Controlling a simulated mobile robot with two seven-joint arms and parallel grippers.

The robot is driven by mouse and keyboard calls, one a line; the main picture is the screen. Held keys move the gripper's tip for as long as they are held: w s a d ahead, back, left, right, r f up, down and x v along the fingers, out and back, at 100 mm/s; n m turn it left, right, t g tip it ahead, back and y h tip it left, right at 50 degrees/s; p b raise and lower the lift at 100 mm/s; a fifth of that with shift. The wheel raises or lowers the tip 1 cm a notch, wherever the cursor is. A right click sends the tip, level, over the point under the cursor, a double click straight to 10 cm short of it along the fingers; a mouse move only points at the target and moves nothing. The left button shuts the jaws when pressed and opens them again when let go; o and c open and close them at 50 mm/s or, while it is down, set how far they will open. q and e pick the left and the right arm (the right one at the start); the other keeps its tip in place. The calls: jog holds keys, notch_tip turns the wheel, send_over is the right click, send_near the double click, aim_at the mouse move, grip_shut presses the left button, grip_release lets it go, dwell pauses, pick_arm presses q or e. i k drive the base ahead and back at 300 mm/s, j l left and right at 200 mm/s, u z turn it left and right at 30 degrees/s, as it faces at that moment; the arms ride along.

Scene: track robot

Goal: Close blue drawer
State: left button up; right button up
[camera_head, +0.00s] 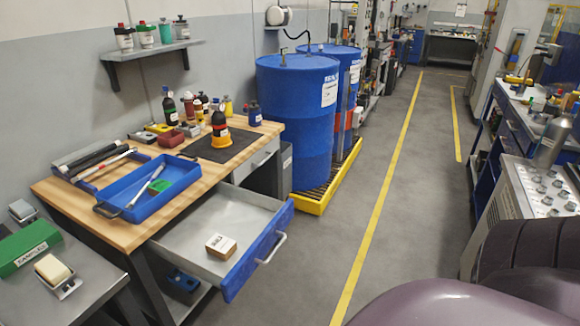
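The blue drawer (259,254) is pulled out from under a wooden-topped workbench (213,162). Its front panel is blue with a metal handle (272,249) on the outside, facing the aisle. Inside its grey tray lies a small box (221,245) with a white top and dark marks. The drawer extends toward the right and front of the picture. A purple rounded part and a dark ribbed part at the lower right look like my own body. Neither my left nor my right gripper is in view.
On the bench stand a blue tray (164,203) and several bottles. Blue barrels (295,115) stand on a yellow-edged pallet (316,199) beyond it. A grey table (60,283) is at lower left. The grey floor (340,240) beside the drawer is clear; a metal cabinet (500,215) stands right.

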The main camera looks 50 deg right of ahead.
aim_at(255, 221)
jog(key=z, duration=1.25)
jog(key=i+l+u, duration=0.15)
jog(key=i+u, duration=0.15)
jog(key=u, duration=0.15)
